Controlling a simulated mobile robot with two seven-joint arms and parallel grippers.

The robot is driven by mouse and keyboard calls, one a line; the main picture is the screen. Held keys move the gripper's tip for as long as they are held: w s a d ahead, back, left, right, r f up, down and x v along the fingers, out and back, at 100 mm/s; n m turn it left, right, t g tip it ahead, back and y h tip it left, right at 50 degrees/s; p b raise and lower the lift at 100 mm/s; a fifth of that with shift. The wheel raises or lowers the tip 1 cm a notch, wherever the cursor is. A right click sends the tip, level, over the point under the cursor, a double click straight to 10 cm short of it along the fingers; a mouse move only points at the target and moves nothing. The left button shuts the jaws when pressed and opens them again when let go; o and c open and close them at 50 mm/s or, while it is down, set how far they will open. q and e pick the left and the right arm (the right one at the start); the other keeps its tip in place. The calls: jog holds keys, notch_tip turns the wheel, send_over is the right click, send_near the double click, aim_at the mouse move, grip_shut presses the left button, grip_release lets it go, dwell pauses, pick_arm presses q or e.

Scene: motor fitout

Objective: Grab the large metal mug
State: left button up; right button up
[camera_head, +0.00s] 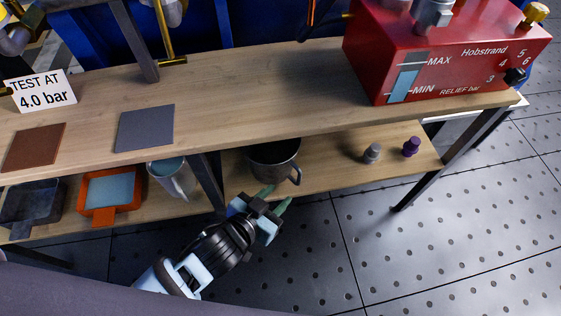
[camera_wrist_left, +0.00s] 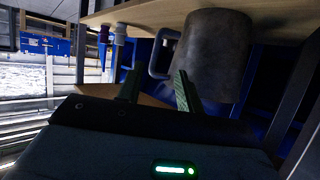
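The large metal mug (camera_head: 275,161) stands on the lower shelf, grey, with its upper part partly hidden under the bench top. Its handle points right and toward me. In the left wrist view the mug (camera_wrist_left: 213,55) is large at the upper right, with its handle (camera_wrist_left: 161,55) on its left side. My left gripper (camera_head: 276,197) is just in front of the shelf, below the handle in the head view. In the left wrist view its green fingers (camera_wrist_left: 157,88) are apart with nothing between them. The handle is just beyond the fingertips. My right gripper is not in view.
A smaller light metal mug (camera_head: 174,183) stands left of a dark bench leg (camera_head: 208,184). Further left are an orange tray (camera_head: 98,212) and a dark tray (camera_head: 18,214). Grey (camera_head: 372,152) and purple (camera_head: 411,147) small parts stand right. The bench top (camera_head: 240,95) overhangs the shelf.

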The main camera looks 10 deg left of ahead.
pick_arm(q)
jog(key=shift+w+d+f+m+b, duration=0.2)
jog(key=shift+w+d+b, duration=0.1)
jog(key=shift+w, duration=0.35)
jog(key=shift+w+d+f+m+b, duration=0.15)
jog(key=shift+w+d+b, duration=0.15)
jog(key=shift+w, duration=0.3)
